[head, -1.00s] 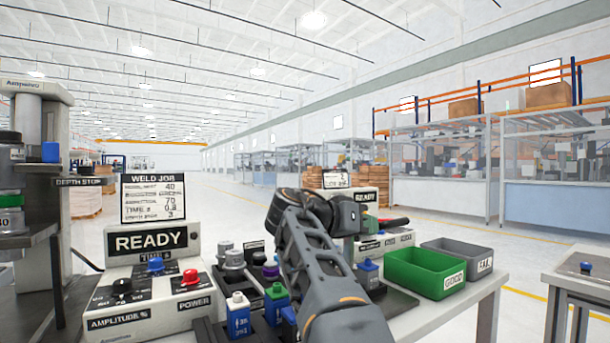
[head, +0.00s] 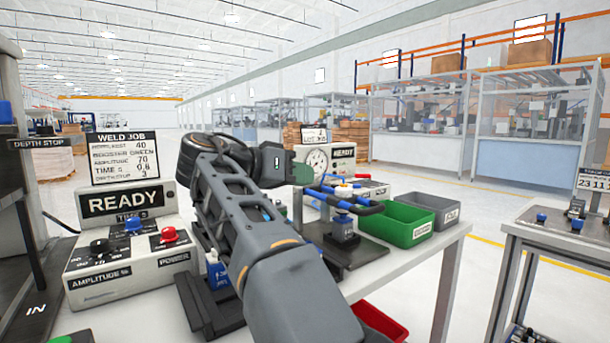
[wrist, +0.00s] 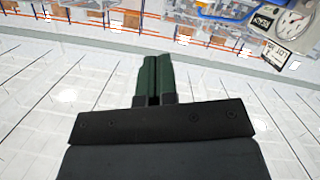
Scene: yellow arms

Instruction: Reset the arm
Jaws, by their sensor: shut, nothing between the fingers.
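My gripper (wrist: 155,80) shows in the wrist view with its two dark green fingers together and nothing between them. In the head view my gripper (head: 301,174) is at the end of my dark grey arm, raised above the workbench and pointing right. It appears in front of the white dial box (head: 341,155), apart from the bench top. The arm hides part of the bench behind it.
A READY control box (head: 125,210) with knobs stands at left. A blue-handled fixture (head: 342,228) stands on the bench, beside a green bin (head: 408,236) and a grey bin (head: 447,212). A red bin (head: 372,322) is below. Another table (head: 560,235) stands at right, across a floor gap.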

